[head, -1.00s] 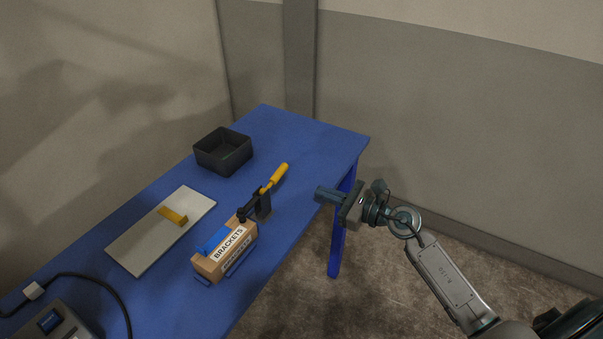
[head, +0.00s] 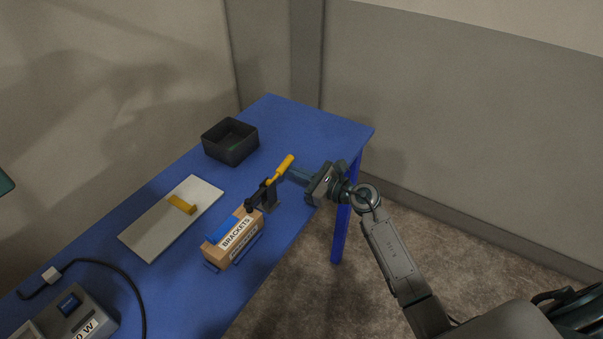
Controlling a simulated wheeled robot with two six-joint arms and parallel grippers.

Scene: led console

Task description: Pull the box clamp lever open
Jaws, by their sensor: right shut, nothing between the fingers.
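The box clamp (head: 267,194) is dark metal and stands at the far end of a brown box (head: 232,246) labelled BRACKETS. Its lever (head: 283,166) has a yellow handle that slants up and away from the box. My right gripper (head: 289,174) comes in from the right. Its shut fingertips are right beside the yellow handle, with nothing between them; I cannot tell whether they touch it. A small dark edge at the far left may be part of my left arm, but the left gripper does not show.
A black open bin (head: 230,154) stands behind the clamp on the blue table (head: 310,132). A pale board (head: 152,236) with a yellow block (head: 181,204) lies to the left. A grey device (head: 78,318) with a black cable (head: 118,270) is at the lower left.

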